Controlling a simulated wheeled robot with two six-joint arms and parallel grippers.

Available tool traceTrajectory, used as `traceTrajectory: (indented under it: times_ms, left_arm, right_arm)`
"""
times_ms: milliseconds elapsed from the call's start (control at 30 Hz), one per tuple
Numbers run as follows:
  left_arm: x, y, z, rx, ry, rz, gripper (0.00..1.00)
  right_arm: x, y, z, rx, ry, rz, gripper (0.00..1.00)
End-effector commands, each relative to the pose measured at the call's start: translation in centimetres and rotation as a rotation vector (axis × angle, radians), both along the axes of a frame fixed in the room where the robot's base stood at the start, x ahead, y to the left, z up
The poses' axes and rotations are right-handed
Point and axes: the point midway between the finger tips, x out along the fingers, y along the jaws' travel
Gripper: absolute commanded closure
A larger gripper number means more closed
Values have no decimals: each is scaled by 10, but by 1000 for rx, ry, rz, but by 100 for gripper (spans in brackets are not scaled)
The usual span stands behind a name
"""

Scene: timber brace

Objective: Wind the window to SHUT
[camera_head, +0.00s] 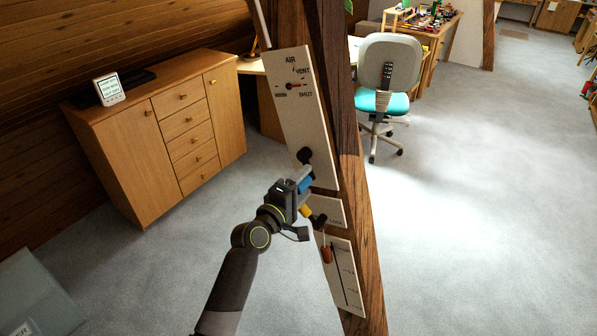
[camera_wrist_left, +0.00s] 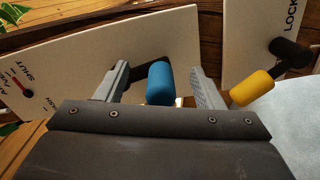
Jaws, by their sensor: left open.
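The timber post carries a pale upper panel (camera_head: 318,130) with a dial (camera_head: 290,86) marked AIR, VENT and SHUT. The dial has a red pointer; which mark it points to is too small to tell. Below the dial is a crank with a black hub (camera_head: 304,156) and a blue handle (camera_head: 306,184). My left gripper (camera_head: 297,184) is at this handle. In the left wrist view the blue handle (camera_wrist_left: 160,83) stands between the two open fingers, with gaps on both sides. The dial also shows at the left there (camera_wrist_left: 28,92). My right gripper is out of view.
A yellow handle (camera_head: 305,210) on the small LOCK panel (camera_head: 331,211) sits just below my gripper. A wooden cabinet (camera_head: 185,130) stands left, an office chair (camera_head: 388,75) behind; the floor at right is clear.

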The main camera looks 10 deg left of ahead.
Motion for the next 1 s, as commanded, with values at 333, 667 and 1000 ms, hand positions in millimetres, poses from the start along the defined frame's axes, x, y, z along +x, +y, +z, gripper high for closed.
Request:
traceTrajectory:
  times_ms: [333, 667, 1000]
  left_arm:
    - [-21, 8, 0, 1, 1, 1, 38]
    - [-45, 17, 0, 0, 0, 1, 38]
    - [-68, 25, 0, 0, 0, 0, 38]
  right_arm:
    - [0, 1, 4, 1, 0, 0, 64]
    - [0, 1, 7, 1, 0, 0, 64]
    - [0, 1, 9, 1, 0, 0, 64]
